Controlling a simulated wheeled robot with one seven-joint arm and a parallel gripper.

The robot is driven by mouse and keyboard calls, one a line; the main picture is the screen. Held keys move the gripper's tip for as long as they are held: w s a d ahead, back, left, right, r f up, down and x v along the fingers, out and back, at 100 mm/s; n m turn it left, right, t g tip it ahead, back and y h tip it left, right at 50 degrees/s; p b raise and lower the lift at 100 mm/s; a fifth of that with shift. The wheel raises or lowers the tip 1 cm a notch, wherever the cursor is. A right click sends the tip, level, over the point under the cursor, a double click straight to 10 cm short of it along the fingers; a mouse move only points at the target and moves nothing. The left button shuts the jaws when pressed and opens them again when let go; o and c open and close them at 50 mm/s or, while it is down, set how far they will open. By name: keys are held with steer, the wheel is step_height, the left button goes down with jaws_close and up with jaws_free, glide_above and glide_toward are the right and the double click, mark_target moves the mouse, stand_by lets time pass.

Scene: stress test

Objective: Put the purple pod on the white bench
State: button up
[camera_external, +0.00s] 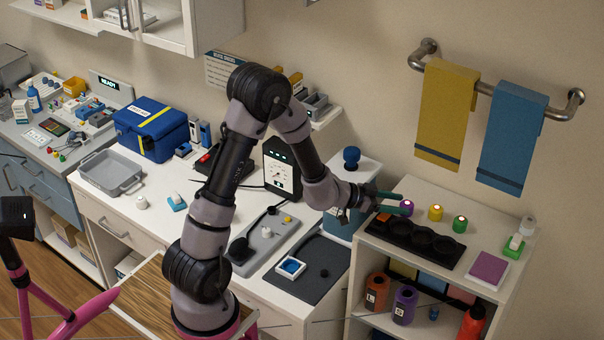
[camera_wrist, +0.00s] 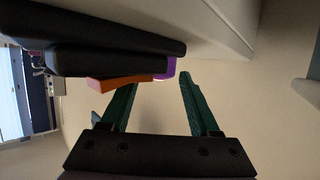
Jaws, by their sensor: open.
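The purple pod (camera_external: 407,207) stands on top of the white shelf unit at the right, left of a yellow pod (camera_external: 436,212). My gripper (camera_external: 402,203) reaches in from the left with its green fingers at the purple pod. In the wrist view my gripper (camera_wrist: 157,88) is open, and a piece of the purple pod (camera_wrist: 171,67) shows just beyond the fingertips. Dark and orange shapes hide the rest of it and part of one finger. I see no grip on the pod. The white bench (camera_external: 160,222) runs across the middle left.
A green pod (camera_external: 460,224) stands right of the yellow one. A black tray with round wells (camera_external: 375,229) lies in front of them. A grey tray (camera_external: 112,172), a blue case (camera_external: 150,130) and a dark mat (camera_external: 318,285) occupy the bench. Bare bench shows near its front edge.

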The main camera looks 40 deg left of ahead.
steer(key=v, duration=0.8)
steer(key=shift+s+a+r, duration=0.1)
steer(key=shift+s+a, duration=0.1)
steer(key=a+r+t+y, duration=0.1)
steer(key=a+r+y, duration=0.45)
steer(key=a, duration=0.25)
steer(key=s+a+r+n+g+y, duration=0.1)
steer(key=s+a+r+n+y, duration=0.2)
steer(key=s+a+r, duration=0.6)
steer(key=s+a+y, duration=0.1)
steer(key=a+y, duration=0.1)
steer(key=shift+s+a+y, duration=0.25)
steer(key=shift+s+y, duration=0.1)
steer(key=shift+o, duration=0.9)
steer(key=s+a+r+n+g, duration=0.1)
steer(key=s+a+r+g, duration=0.1)
steer(key=s, duration=0.9)
steer(key=shift+s+a+n+y, duration=0.3)
steer(key=shift+a+n, duration=0.1)
steer(key=shift+o, duration=1)
steer(key=shift+s+g, duration=0.3)
steer(key=shift+s, duration=0.15)
